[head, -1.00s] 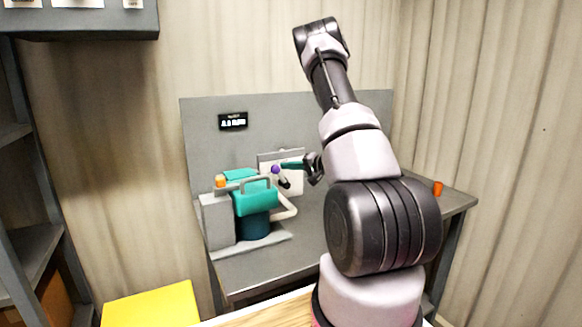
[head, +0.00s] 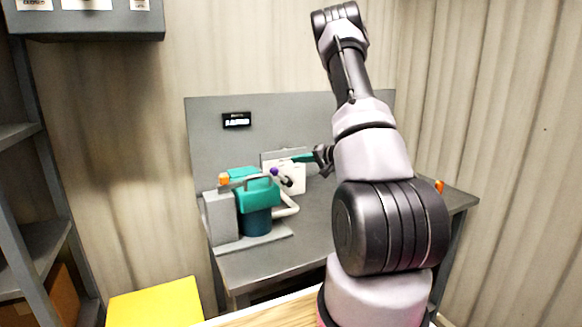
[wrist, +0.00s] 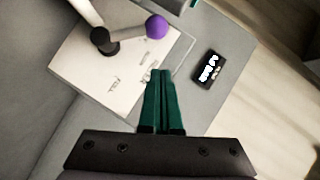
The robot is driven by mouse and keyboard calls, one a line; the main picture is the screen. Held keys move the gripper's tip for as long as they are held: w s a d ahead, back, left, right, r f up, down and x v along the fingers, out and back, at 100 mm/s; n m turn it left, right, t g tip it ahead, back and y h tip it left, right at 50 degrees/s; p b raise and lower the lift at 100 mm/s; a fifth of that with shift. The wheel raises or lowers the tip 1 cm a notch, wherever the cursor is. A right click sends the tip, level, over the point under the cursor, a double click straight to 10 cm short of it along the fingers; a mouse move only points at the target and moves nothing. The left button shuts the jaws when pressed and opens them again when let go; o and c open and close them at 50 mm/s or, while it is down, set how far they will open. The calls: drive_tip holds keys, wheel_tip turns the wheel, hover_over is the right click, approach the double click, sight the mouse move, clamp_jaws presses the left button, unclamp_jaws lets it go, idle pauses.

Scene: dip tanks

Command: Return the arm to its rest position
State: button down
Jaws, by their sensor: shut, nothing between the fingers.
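My gripper (wrist: 160,75) has green fingers and is shut with nothing between them. In the wrist view it hangs over a white panel (wrist: 105,75) with printing, beside a purple ball-ended lever (wrist: 156,27). In the head view my gripper (head: 296,159) is partly seen left of my arm, near the purple knob (head: 274,171) and in front of the white panel (head: 298,179). My arm stands tall at the right and hides part of the bench. I cannot tell whether the gripper touches anything.
A teal machine (head: 257,190) with a grey side box (head: 220,217) and orange button (head: 224,179) stands on the grey bench (head: 270,262). A small black display (head: 237,120) is on the backboard. An orange item (head: 439,186) sits at right. A yellow surface (head: 155,305) is at front left.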

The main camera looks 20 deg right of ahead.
drive_tip(key=v, duration=0.8)
drive_tip(key=s+a+r+n+g+y, duration=0.15)
drive_tip(key=s+a+r+g, duration=0.25)
drive_tip(key=s+a+r, duration=0.45)
drive_tip(key=s+a+r+n+g, duration=0.2)
drive_tip(key=s+a+r+g, duration=0.3)
drive_tip(key=a, duration=0.6)
drive_tip(key=s+a+r+t+h, duration=0.1)
drive_tip(key=s+a+r+h, duration=0.1)
drive_tip(key=s+r+h, duration=0.2)
drive_tip(key=s+a+r+m+t+h, duration=0.1)
drive_tip(key=s+r, duration=0.4)
drive_tip(key=s, duration=0.5)
drive_tip(key=t+h, duration=0.1)
drive_tip(key=h, duration=0.1)
drive_tip(key=shift+s+a+t+h, duration=0.3)
drive_tip(key=shift+a+h, duration=0.05)
drive_tip(key=shift+w, duration=0.1)
